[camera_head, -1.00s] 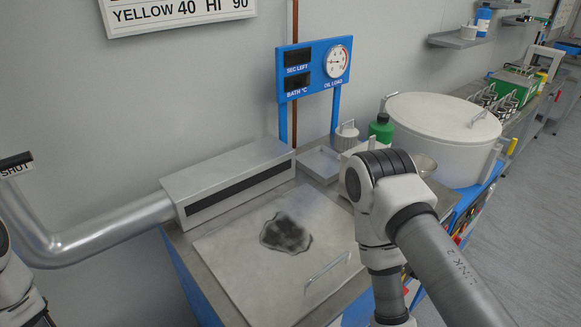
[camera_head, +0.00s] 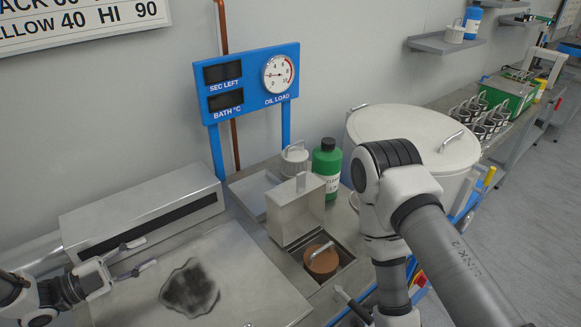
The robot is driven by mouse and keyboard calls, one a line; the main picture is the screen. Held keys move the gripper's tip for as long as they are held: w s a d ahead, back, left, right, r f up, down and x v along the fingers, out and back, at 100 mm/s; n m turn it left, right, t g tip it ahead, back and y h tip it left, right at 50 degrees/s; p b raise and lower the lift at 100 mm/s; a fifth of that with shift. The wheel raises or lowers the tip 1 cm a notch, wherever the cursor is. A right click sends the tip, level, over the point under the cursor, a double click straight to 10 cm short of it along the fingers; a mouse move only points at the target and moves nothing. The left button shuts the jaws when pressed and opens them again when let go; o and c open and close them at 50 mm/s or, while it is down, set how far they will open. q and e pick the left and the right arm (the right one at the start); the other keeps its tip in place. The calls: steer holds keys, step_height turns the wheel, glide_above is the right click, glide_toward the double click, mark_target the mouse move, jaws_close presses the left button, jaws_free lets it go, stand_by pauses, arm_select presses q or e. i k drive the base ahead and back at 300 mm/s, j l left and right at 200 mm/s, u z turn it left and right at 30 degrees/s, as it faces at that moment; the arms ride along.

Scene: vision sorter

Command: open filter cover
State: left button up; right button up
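A pale metal box-like piece (camera_head: 293,215) with a small handle on top stands upright beside a square well; I cannot tell for sure that it is the filter cover. In the well sits a round copper-brown part (camera_head: 321,262) with a handle. My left gripper (camera_head: 140,257) is open and empty at the lower left, over a large flat metal lid (camera_head: 245,268), well to the left of the well. My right arm stands just right of the well; its gripper is not clearly visible.
A dark stain (camera_head: 190,288) marks the flat lid. Behind are a long slotted metal hood (camera_head: 145,212), a blue gauge panel (camera_head: 248,85), a white ribbed cap (camera_head: 294,160) and a green bottle (camera_head: 327,166). A large white drum (camera_head: 415,135) stands behind my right arm.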

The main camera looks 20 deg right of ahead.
mark_target(295, 207)
steer(key=i+l, duration=0.1)
steer(key=l, duration=0.35)
steer(key=i+l, duration=0.15)
steer(key=l, duration=0.25)
steer(key=i+l, duration=0.1)
steer(key=l, duration=0.35)
